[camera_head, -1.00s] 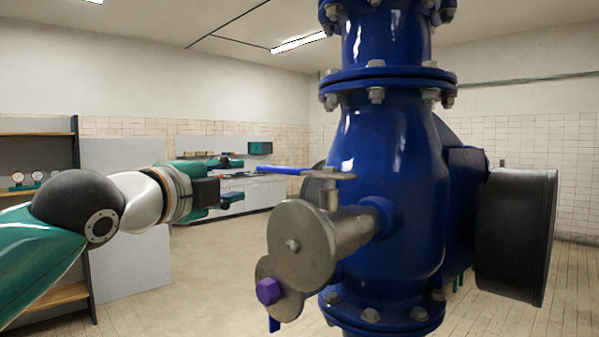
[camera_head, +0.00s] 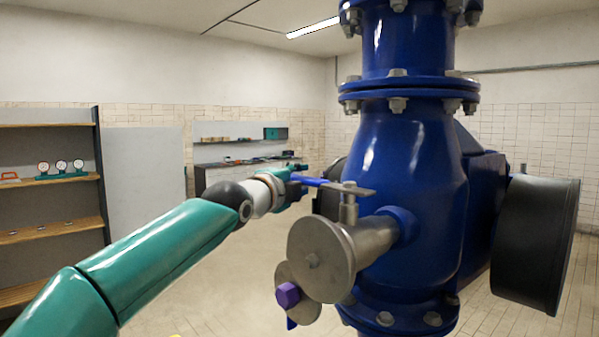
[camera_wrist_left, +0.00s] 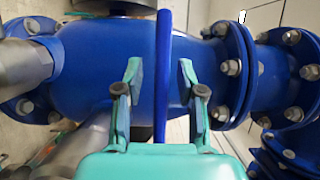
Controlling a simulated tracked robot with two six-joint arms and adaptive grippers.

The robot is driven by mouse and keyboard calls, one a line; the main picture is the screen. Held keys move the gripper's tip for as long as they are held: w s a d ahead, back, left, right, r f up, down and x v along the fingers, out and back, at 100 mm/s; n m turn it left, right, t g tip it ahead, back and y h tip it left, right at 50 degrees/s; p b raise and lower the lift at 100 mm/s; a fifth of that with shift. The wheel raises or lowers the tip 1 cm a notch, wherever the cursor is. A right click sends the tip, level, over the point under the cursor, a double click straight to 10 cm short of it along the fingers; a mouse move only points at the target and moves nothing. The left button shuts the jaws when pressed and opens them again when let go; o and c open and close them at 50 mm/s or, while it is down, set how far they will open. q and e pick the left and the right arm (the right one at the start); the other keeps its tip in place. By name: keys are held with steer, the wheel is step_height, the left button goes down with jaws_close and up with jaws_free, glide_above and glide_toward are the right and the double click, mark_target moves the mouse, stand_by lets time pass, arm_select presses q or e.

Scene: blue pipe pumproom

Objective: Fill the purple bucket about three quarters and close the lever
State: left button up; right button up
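The blue lever (camera_head: 312,181) sits on top of a grey metal valve (camera_head: 322,258) that juts from the big blue pipe body (camera_head: 400,165). My left gripper (camera_head: 300,180) is at the lever's free end. In the left wrist view the lever (camera_wrist_left: 163,75) runs between the two fingers of my left gripper (camera_wrist_left: 160,85), which are spread with gaps on both sides. A purple hexagonal piece (camera_head: 288,295) is on the lower outlet of the valve. I see no purple bucket. My right gripper is not in view.
A dark round part (camera_head: 536,243) sticks out on the pipe's right. Shelves (camera_head: 50,185) with gauges stand at the left, and a counter (camera_head: 240,170) is against the back wall. The floor between is open.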

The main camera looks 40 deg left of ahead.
arm_select(q)
steer(key=shift+w, duration=0.25)
jaws_close()
steer(key=shift+f, duration=0.1)
